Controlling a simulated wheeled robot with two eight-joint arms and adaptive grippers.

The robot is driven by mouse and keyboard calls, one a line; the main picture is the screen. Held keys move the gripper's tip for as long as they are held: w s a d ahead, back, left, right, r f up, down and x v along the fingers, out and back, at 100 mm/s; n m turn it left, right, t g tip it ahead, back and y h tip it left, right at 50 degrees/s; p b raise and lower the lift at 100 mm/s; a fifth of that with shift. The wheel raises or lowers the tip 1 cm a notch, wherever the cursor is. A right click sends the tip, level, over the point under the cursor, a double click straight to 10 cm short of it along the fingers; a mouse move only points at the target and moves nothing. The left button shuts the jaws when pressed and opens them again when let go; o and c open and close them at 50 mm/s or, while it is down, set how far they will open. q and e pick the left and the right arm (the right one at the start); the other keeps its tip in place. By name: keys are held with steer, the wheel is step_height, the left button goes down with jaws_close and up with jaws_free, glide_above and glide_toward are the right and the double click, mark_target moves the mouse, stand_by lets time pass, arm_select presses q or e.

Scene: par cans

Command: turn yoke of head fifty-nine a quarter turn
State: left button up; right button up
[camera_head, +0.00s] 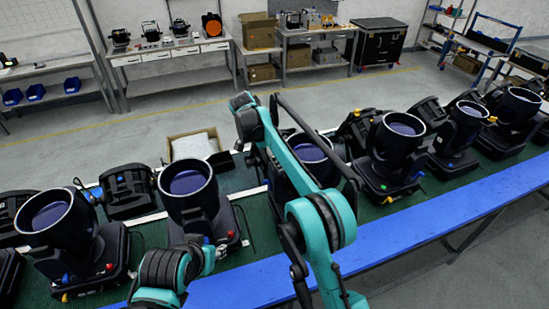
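Several black stage-light heads with round dark-blue lenses stand in a row on a green-topped bench (262,238). I cannot read any number, so I cannot tell which is head fifty-nine. One head (188,186) faces up at centre left, in its yoke on a black base. My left arm comes in low at the left, and its gripper (217,254) is at the front of that base. Its fingers are too small and partly hidden to tell open from shut, or whether they touch. My teal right arm rises across the middle and covers part of another head (310,147); its fingertips cannot be made out.
More heads stand at the left (45,212) and right (400,135). A blue strip (420,225) runs along the bench front. An open carton (195,145) is behind the row. Workbenches (170,52) and a black case (380,42) line the back; the floor between is clear.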

steer(key=v, duration=0.7)
steer(key=shift+r, duration=0.2)
stand_by(0.4)
steer(key=s+d+f+n+t+y+b, duration=0.1)
steer(key=s+d+f+n+b, duration=0.3)
steer(key=s+d+b, duration=0.35)
steer(key=s+d+f+n+t+y+b, duration=0.1)
steer(key=s+d+f+n+y+b, duration=0.15)
steer(key=s+d+b, duration=0.45)
arm_select(q)
step_height(320, 180, down, 28)
steer(key=b, duration=1.4)
steer(key=shift+f, duration=0.2)
arm_select(e)
steer(key=s+d+f+n+t, duration=0.1)
steer(key=s+d+f+n, duration=0.2)
steer(key=s+f, duration=0.7)
steer(key=s+d+f+n+t, duration=0.2)
steer(key=s+d+f+n, duration=0.2)
steer(key=s+f, duration=0.6)
step_height(320, 180, down, 7)
steer(key=shift+s+d+r+y, duration=0.1)
steer(key=shift+s+d+y, duration=0.25)
steer(key=shift+d, duration=0.85)
